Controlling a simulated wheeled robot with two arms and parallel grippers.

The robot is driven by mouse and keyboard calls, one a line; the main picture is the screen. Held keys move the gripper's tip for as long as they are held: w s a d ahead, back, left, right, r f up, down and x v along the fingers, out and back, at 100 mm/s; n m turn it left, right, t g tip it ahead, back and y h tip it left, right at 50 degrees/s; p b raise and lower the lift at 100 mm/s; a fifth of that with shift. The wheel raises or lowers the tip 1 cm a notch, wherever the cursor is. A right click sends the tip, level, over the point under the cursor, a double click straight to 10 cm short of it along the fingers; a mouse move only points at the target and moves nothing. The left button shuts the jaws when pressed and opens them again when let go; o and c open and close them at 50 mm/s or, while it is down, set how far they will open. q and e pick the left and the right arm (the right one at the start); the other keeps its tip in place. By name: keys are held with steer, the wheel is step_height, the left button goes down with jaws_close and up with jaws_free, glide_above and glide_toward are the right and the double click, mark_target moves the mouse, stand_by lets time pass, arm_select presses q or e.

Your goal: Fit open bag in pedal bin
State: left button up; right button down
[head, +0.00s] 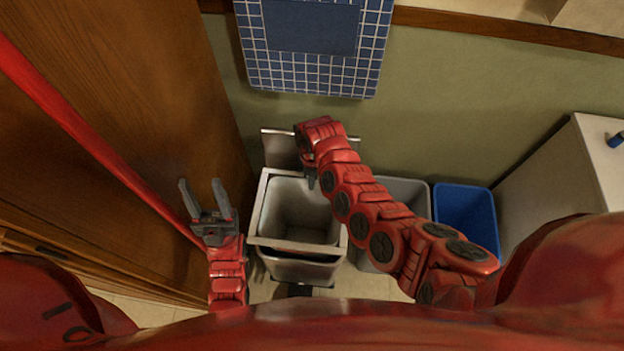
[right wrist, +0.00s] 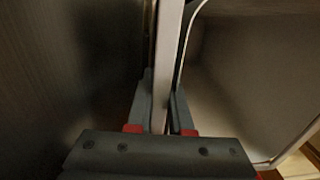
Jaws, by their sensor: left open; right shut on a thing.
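The pedal bin (head: 254,235) stands on the floor with its metal lid (head: 278,146) raised at the back. A grey inner bucket or liner (head: 300,208) shows in its mouth; I cannot tell whether a bag lines it. No separate bag is clear. My right gripper (head: 311,182) reaches down at the bin's back edge, its fingers partly hidden. In the right wrist view its fingers (right wrist: 162,100) are shut on a thin pale upright edge (right wrist: 168,45), seemingly the bin's rim, beside the open mouth. My left gripper (head: 208,196) is open and empty, left of the bin.
A grey bin (head: 407,190) and a blue bin (head: 467,210) stand to the right, the grey one partly behind my right arm. A wooden cabinet (head: 120,90) closes off the left. A blue tiled panel (head: 310,74) is above the bin, and a white counter (head: 590,150) is at the right.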

step_height(320, 180, down, 9)
steer(key=b, duration=0.6)
steer(key=shift+s+f, duration=0.2)
steer(key=shift+s, duration=0.25)
steer(key=c, duration=0.8)
jaws_free()
steer(key=shift+s+f+b, duration=0.15)
steer(key=shift+s+b, duration=0.1)
steer(key=shift+b, duration=0.05)
steer(key=shift+o, duration=0.3)
steer(key=shift+s+f, duration=0.25)
steer(key=shift+s, duration=0.1)
steer(key=r+p, duration=0.1)
steer(key=r, duration=0.5)
steer(key=w+r+p, duration=0.1)
steer(key=r+p, duration=0.1)
steer(key=r, duration=0.4)
steer(key=w+r+p, duration=0.1)
steer(key=r, duration=0.5)
steer(key=shift+w+r+p, duration=0.15)
steer(key=shift+w+p, duration=0.05)
steer(key=shift+p, duration=0.2)
steer(key=shift+r, duration=0.6)
